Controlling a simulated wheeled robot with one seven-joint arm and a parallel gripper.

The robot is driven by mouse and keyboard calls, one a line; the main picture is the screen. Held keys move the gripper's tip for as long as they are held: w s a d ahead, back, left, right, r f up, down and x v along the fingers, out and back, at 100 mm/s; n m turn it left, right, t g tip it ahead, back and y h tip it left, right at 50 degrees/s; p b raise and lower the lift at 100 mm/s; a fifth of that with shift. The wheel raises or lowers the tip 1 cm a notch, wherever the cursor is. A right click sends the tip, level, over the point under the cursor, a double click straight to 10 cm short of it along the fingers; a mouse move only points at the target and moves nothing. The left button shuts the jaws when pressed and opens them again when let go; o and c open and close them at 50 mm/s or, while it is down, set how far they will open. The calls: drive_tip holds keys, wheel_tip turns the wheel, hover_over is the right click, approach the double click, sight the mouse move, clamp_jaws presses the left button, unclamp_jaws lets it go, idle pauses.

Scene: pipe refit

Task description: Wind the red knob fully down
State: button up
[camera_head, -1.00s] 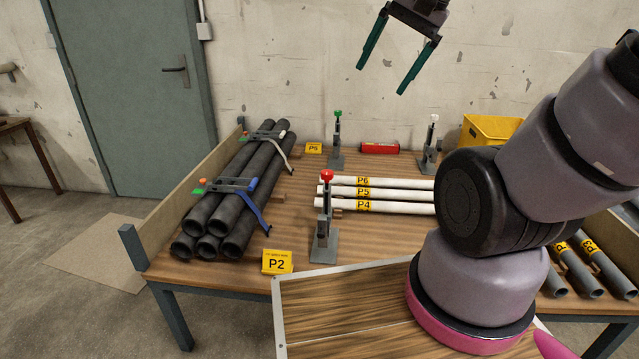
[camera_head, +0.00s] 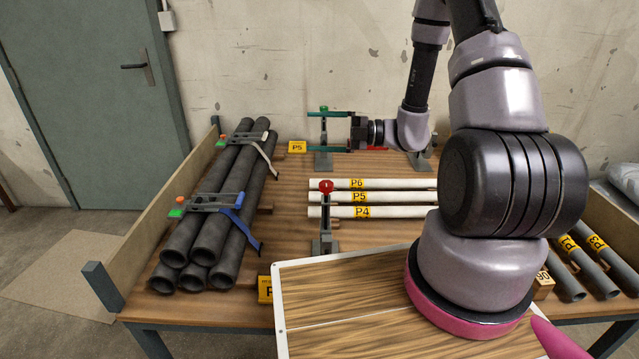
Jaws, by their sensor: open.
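The red knob (camera_head: 326,186) tops a grey clamp stand (camera_head: 325,240) near the front middle of the table, left of the white pipes. My gripper (camera_head: 310,131) is open and points left, farther back over the table, with its two green fingers one above the other in the picture. The fingers overlap the stand with the green knob (camera_head: 323,108). I cannot tell whether they are around that stand or in front of it. My gripper is well apart from the red knob.
White pipes (camera_head: 385,197) lie right of the red-knob stand. Dark pipes (camera_head: 215,215) are strapped in a stack on the left. Grey pipes (camera_head: 570,285) lie at the right. A yellow P5 sign (camera_head: 297,147) stands at the back. A wooden board (camera_head: 340,300) is in front.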

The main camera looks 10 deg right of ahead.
drive_tip(key=w+d+f+m+t+h, duration=0.1)
drive_tip(key=w+d+f+m+t, duration=0.1)
drive_tip(key=f+m+t, duration=0.35)
drive_tip(key=w+d+f+m+t+h, duration=0.2)
drive_tip(key=d+f+m, duration=0.1)
drive_tip(key=f+m, duration=0.45)
drive_tip(key=m+t+h, duration=0.4)
drive_tip(key=m+h, duration=0.1)
drive_tip(key=m, duration=0.5)
approach(332, 189)
drive_tip(key=x, duration=0.5)
drive_tip(key=shift+r, duration=0.1)
drive_tip(key=x, duration=1)
drive_tip(key=shift+a, duration=0.2)
drive_tip(key=shift+w, duration=0.1)
drive_tip(key=c, duration=1.4)
drive_tip(key=shift+o, duration=0.2)
drive_tip(key=shift+g+y, duration=0.25)
drive_tip(key=shift+y, duration=0.05)
